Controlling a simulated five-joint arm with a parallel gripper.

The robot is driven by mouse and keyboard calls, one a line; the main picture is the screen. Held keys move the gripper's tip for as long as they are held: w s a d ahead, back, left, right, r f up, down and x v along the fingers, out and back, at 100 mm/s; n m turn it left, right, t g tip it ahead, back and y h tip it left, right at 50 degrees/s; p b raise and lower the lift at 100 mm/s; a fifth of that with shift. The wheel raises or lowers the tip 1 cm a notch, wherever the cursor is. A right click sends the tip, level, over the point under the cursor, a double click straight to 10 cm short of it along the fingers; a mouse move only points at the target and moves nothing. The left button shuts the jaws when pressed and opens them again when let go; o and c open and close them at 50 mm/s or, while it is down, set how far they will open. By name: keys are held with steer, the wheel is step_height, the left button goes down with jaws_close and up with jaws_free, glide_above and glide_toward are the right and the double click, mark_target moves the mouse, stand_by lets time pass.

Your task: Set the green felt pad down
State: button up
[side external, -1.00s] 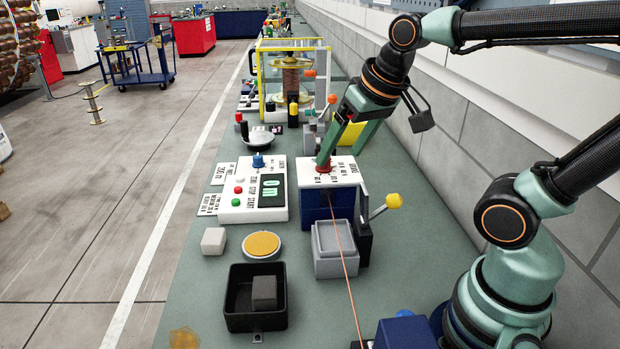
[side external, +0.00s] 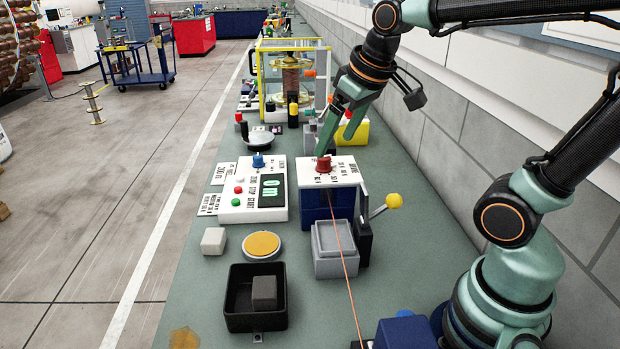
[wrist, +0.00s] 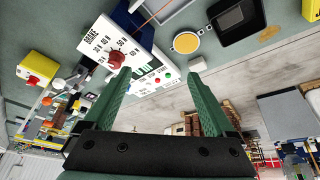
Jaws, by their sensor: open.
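I cannot make out a green felt pad in either view. My gripper (side external: 336,146) is open and empty, with its two green fingers above and just behind the red knob (side external: 323,165) on the white-topped brake box (side external: 328,178). In the wrist view my gripper (wrist: 158,75) shows its fingers wide apart. The red knob (wrist: 116,60) is beside the tip of the left finger there, and nothing is between the fingers.
An orange strand (side external: 346,260) runs forward.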

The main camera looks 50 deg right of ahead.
steer(key=w+d+f+g, duration=0.1)
steer(key=w+d+f, duration=0.1)
steer(key=w+d, duration=0.3)
steer(key=w+d+f+g, duration=0.1)
steer(key=w+d+f, duration=0.1)
steer(key=w+d, duration=0.2)
steer(key=w+d+f+g, duration=0.1)
steer(key=w+d+f, duration=0.1)
steer(key=w+d, duration=0.3)
steer(key=shift+w+d+f+g, duration=0.15)
steer(key=shift+d, duration=0.75)
steer(key=shift+w+d+f+g, duration=0.1)
steer(key=shift+w+d+g, duration=0.05)
steer(key=shift+d, duration=0.7)
steer(key=w+d+f+g, duration=0.1)
steer(key=d+f, duration=0.6)
steer(key=f, duration=1.2)
steer(key=shift+s+a, duration=0.1)
steer(key=shift+a, duration=0.1)
steer(key=c, duration=1.2)
steer(key=shift+c, duration=0.2)
steer(key=shift+r, duration=0.1)
